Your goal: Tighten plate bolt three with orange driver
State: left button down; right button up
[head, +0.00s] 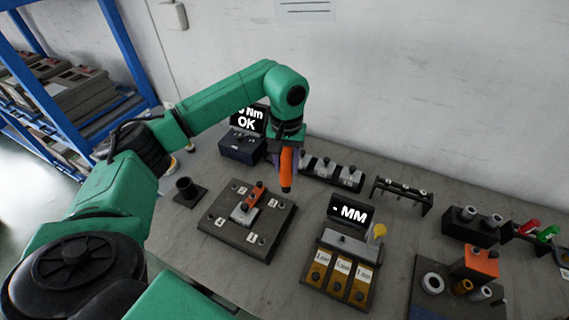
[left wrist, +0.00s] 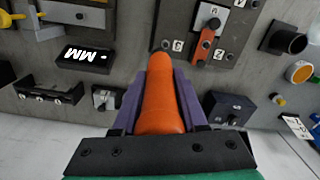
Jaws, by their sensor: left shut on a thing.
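My left gripper (head: 286,160) is shut on the orange driver (head: 286,168), which hangs roughly upright, tip down, above the table behind the plate's right corner. In the left wrist view the orange driver (left wrist: 160,100) lies between the purple fingers. The dark plate (head: 232,243) lies on the table with several white number labels near its corners; a grey block with an orange part (head: 255,195) sits in its middle. The plate (left wrist: 236,38) also shows at the top of the left wrist view. The driver is apart from the plate.
A screen reading "Nm OK" (head: 247,120) stands behind the plate. A row of grey holders (head: 328,168) is beside the driver. A "MM" display (head: 350,212) and a tray with orange-brown slots (head: 340,275) are to the right. A black cup (head: 187,190) stands left of the plate.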

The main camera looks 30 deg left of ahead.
aim_at(281, 180)
pick_arm(q)
jog(key=shift+d+r, duration=0.1)
jog(key=shift+d, duration=0.15)
jog(key=a+f+b, duration=0.1)
jog(key=f+b, duration=0.1)
jog(key=f, duration=0.1)
jog(key=shift+a+b, duration=0.35)
jog(key=shift+a, duration=0.05)
jog(key=f+b, duration=0.2)
jog(key=f, duration=0.1)
jog(key=f+b, duration=0.1)
jog(key=shift+a+f+b, duration=0.25)
jog(key=shift+f+b, duration=0.05)
jog(key=shift+f, duration=0.05)
pick_arm(e)
jog(key=a+f, duration=0.3)
jog(key=f, duration=0.2)
jog(key=shift+f, duration=0.3)
pick_arm(q)
jog(key=shift+a, duration=0.1)
pick_arm(e)
jog(key=shift+d, duration=0.35)
